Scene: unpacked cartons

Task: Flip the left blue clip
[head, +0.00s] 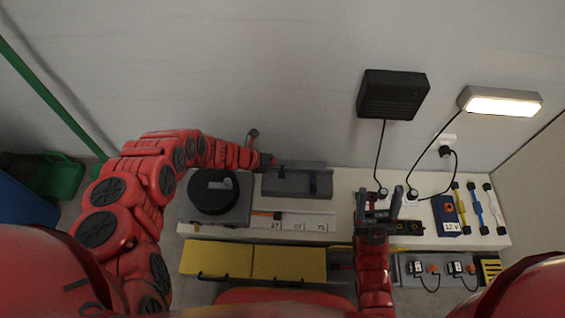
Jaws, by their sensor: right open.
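A grey box-like fixture (290,186) lies at the back of the white bench. One dark blue clip (313,183) shows on its right part. I cannot make out a second blue clip at its left end, where my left gripper is. My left gripper (267,161) reaches in from the left at the fixture's back left corner; it is small and dark, and I cannot tell its jaw opening or whether it touches anything. My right gripper (379,204) is open, fingers pointing away from me, over the bench right of the fixture.
A black round spool (214,193) stands left of the fixture. Number labels (292,226) lie in front. A blue 12 V box (446,216) and coloured bars (475,210) are at right. Yellow drawers (288,263) line the front. Cables hang from a black wall box (392,94) and lamp (502,104).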

